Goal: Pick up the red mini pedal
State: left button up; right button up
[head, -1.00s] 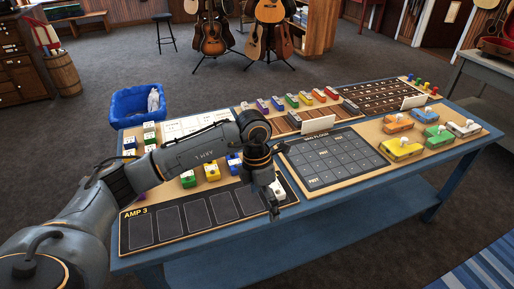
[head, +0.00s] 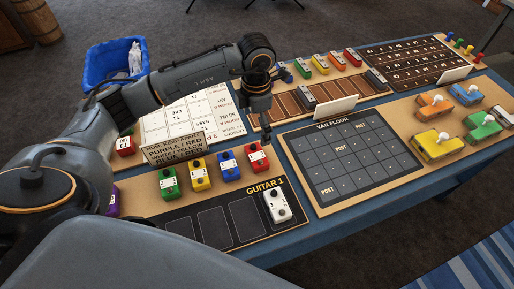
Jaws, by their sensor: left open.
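A red pedal (head: 257,157) stands at the right end of a row with green (head: 169,184), yellow (head: 201,175) and blue (head: 228,165) pedals, behind the black GUITAR 1 board (head: 170,232). A smaller red pedal (head: 353,58) sits at the right end of the row at the back. Another red block (head: 125,146) shows at the left, partly hidden by my arm. My left gripper (head: 257,113) is open and empty, pointing down above the table, behind the front red pedal and apart from it. My right gripper is out of view.
A white pedal (head: 277,205) stands on the GUITAR 1 board. A lettered sign (head: 175,150) stands behind the green and yellow pedals. The dark VAN FLOOR grid (head: 345,160) is bare. Larger coloured pedals (head: 437,145) stand at the right. A blue bin (head: 112,62) is at back left.

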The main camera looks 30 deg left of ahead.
pick_arm(q)
jog(key=p, duration=0.1)
send_over(257, 155)
notch_tip(257, 155, down, 5)
jog(key=shift+a+r, duration=0.1)
jog(key=shift+a, duration=0.05)
jog(key=shift+f+p, duration=0.65)
jog(key=shift+f, duration=0.85)
notch_tip(257, 155, down, 4)
jog(key=shift+r+p, duration=0.2)
jog(key=shift+p, duration=0.4)
jog(key=shift+f, duration=0.3)
jog(key=c, duration=1.1)
jog(key=shift+o, duration=0.2)
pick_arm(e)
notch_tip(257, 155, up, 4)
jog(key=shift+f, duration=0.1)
pick_arm(q)
jog(key=shift+r, duration=0.1)
